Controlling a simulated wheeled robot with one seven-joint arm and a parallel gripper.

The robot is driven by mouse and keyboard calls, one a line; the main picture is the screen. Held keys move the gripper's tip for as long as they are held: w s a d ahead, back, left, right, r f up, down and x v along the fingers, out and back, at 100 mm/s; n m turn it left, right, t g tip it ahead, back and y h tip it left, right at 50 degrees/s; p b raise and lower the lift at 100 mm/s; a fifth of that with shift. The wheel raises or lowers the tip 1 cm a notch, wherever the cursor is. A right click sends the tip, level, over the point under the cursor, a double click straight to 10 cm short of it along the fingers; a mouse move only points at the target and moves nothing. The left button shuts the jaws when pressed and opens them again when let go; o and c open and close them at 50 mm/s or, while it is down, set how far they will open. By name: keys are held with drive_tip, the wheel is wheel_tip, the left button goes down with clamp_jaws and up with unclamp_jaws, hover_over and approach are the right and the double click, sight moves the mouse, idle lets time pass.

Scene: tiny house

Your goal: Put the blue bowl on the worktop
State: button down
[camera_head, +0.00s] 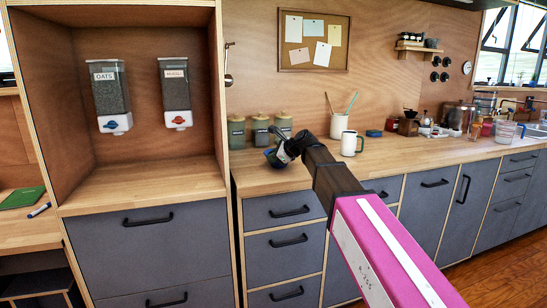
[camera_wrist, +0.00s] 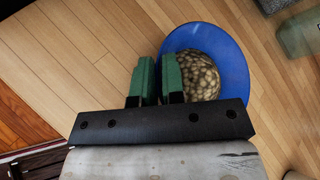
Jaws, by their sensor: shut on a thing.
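The blue bowl (camera_wrist: 236,62) shows in the wrist view with a speckled brown and cream inside. My gripper (camera_wrist: 157,72) is shut on its left rim, with one green finger outside and one over the bowl's edge. In the head view the bowl (camera_head: 271,158) is small and dark, partly hidden by my gripper (camera_head: 279,151). It appears over the left part of the wooden worktop (camera_head: 258,181), in front of the canisters. I cannot tell whether it touches the surface.
Several green canisters (camera_head: 261,130) stand behind the bowl. A white mug (camera_head: 349,143) and a utensil pot (camera_head: 338,126) are to the right. A tall wooden cabinet side (camera_head: 219,110) stands close on the left. The worktop's front left is clear.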

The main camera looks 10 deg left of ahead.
drive_tip(key=c, duration=1.2)
unclamp_jaws()
drive_tip(key=v, duration=1.2)
drive_tip(key=shift+s, duration=0.15)
